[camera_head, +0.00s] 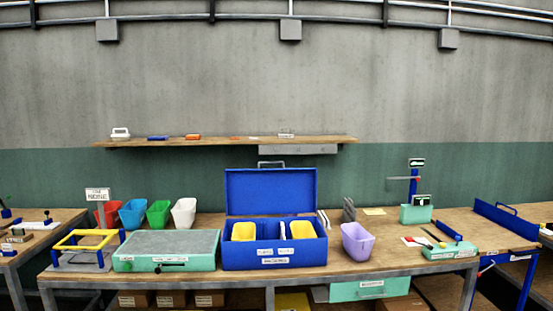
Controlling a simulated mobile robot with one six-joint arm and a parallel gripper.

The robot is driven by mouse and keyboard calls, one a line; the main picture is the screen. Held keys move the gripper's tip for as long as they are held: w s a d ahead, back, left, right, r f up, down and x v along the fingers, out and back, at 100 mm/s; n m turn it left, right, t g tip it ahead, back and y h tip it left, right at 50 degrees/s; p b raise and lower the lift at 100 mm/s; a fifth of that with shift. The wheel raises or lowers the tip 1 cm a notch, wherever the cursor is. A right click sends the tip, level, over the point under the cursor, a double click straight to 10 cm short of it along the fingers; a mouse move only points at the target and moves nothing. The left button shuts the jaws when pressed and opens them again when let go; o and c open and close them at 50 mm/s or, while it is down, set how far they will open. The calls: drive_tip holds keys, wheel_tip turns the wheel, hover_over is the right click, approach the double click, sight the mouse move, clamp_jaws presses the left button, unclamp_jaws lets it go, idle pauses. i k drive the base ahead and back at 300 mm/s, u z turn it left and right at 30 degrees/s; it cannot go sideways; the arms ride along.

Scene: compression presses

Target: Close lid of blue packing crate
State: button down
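The blue packing crate (275,257) stands near the middle of the workbench. Its blue lid (271,192) is open and stands upright at the crate's back edge, with a grey handle (271,164) at the top. Inside the crate, yellow items (244,231) show in the left and right compartments, below or about level with the rim. White labels are on the crate's front. My gripper is not in this view.
A green box with a grey top (166,250) stands just left of the crate. A lilac bin (357,243) stands close on its right. Coloured bins (158,213) stand behind left. A wooden shelf (225,141) hangs on the wall behind. Bench space (400,250) right of the lilac bin is partly clear.

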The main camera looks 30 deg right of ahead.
sight(258, 191)
drive_tip(key=u, duration=0.05)
drive_tip(key=i, duration=1)
drive_tip(key=z, duration=0.05)
